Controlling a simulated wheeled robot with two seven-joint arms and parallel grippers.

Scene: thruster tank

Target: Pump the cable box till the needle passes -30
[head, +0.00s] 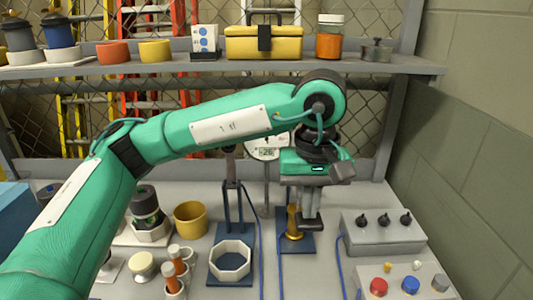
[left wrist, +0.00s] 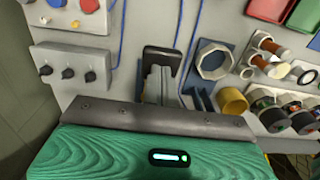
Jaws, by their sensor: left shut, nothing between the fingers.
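A round white gauge (head: 267,146) stands behind my arm; its small display appears to read -26, and its needle is mostly hidden. A brass cylinder (head: 293,221) stands on a blue base (head: 298,243) with a blue line beside it. My left gripper (head: 309,224) points down in front of the cylinder, shut and empty, hiding its upper part. In the left wrist view the shut fingers (left wrist: 159,85) lie over a black rounded piece (left wrist: 162,57); I cannot tell whether they touch it. I cannot tell which thing is the cable box. My right gripper is out of view.
A grey box with black knobs (head: 382,234) and a button panel (head: 408,283) stand at right. A white octagonal ring (head: 230,260), a yellow cup (head: 190,219) and brown-and-white parts (head: 180,270) are left. A shelf (head: 405,66) runs behind, above the bench.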

